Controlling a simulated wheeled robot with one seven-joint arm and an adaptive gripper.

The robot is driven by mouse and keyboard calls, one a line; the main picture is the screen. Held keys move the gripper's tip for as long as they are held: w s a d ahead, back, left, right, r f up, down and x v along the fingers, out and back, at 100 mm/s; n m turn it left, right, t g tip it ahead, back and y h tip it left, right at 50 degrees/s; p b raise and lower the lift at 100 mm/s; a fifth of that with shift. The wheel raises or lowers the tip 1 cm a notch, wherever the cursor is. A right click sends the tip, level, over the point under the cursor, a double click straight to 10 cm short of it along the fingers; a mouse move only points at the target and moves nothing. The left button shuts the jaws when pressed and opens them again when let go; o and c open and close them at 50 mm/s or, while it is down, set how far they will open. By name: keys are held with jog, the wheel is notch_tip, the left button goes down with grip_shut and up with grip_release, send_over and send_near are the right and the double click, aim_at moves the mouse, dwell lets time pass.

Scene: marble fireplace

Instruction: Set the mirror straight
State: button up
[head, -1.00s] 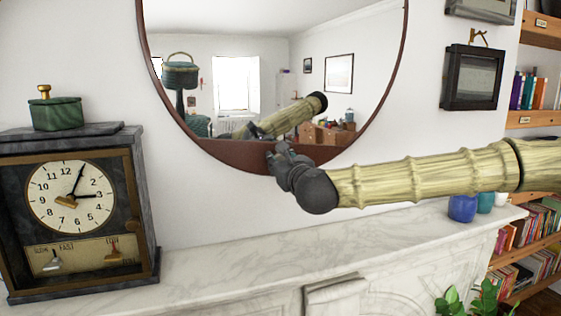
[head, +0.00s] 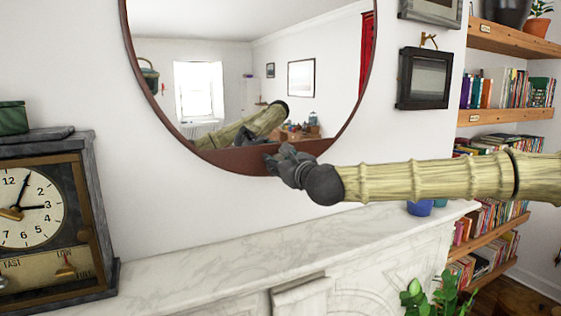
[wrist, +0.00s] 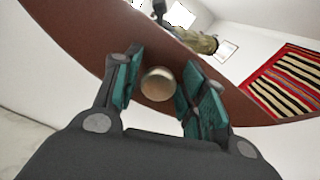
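The round mirror (head: 250,60) hangs on the white wall with a thin reddish-brown rim that widens into a broad band (head: 235,160) at the bottom. In the head view the top edge of this band slopes up slightly to the right. A round brass knob (wrist: 157,84) sits on the band in the wrist view. My gripper (head: 278,158) is at the mirror's lower edge, right of its middle. In the wrist view my gripper (wrist: 160,85) has its teal-padded fingers on either side of the knob, spread, with narrow gaps; contact is not clear.
A marble mantel (head: 220,254) runs below the mirror. A dark clock (head: 85,215) stands on it at left, with a blue pot (head: 420,208) at right. Dark picture frames (head: 424,78) hang right of the mirror. Bookshelves (head: 510,116) and a plant (head: 435,298) are farther right.

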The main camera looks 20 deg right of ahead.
jog(key=shift+f, duration=0.1)
jog(key=s+d, duration=0.1)
jog(key=s, duration=1.1)
jog(key=shift+d, duration=0.3)
